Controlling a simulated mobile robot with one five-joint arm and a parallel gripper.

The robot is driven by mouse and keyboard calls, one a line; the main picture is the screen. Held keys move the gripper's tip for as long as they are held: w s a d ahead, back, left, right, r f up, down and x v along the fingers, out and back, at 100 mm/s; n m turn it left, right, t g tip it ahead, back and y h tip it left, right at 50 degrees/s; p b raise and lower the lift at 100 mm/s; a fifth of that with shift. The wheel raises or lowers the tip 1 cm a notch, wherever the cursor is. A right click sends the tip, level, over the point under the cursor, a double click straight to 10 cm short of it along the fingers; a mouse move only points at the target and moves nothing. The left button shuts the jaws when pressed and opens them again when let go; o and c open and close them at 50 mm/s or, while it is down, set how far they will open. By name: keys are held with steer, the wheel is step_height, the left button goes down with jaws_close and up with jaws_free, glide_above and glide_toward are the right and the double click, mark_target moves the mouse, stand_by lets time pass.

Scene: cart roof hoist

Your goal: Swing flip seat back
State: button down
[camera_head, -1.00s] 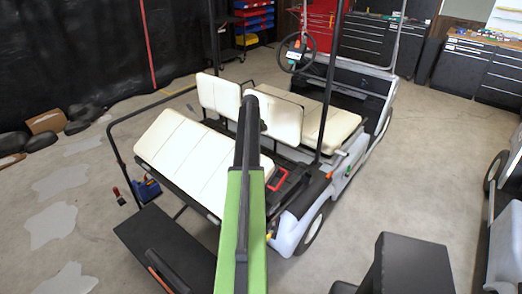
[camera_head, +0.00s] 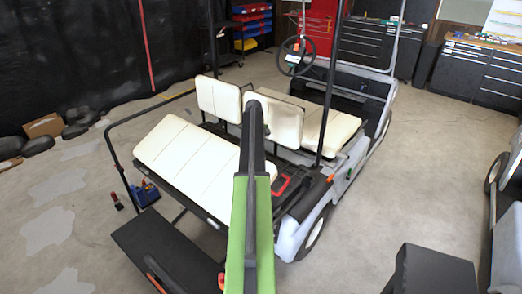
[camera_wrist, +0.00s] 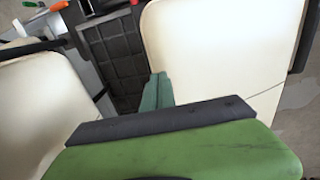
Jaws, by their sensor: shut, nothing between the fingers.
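The cart's rear cream pad (camera_head: 185,150) lies slanted over the dark rear frame in the head view. Two smaller cream backrest pads, a left one (camera_head: 218,97) and a right one (camera_head: 284,122), stand upright between it and the front bench. I cannot tell for sure which pad is the flip seat back. My green arm crosses the cart, and the gripper itself is not clearly seen there. In the wrist view my gripper (camera_wrist: 158,92) is shut and empty, between a cream panel at left (camera_wrist: 45,110) and another at right (camera_wrist: 225,50). Contact cannot be told.
A black rear platform (camera_head: 170,245) and a bent black rail (camera_head: 112,148) stand at the cart's rear. A dark roof post (camera_head: 330,90) rises near the bench. A blue toolbox (camera_head: 145,193) is on the floor. Another vehicle (camera_head: 508,235) stands at right.

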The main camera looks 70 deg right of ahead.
steer(key=r+p, duration=0.2)
steer(key=a+r+p, duration=0.1)
steer(key=r+p, duration=0.1)
steer(key=r, duration=0.1)
steer(key=shift+w+a+r+p, duration=0.1)
steer(key=shift+p, duration=0.2)
step_height(320, 180, up, 8)
steer(key=d+p, duration=0.2)
steer(key=p, duration=0.5)
steer(key=shift+s+d+p, duration=0.35)
steer(key=shift+s, duration=0.05)
steer(key=shift+f, duration=0.2)
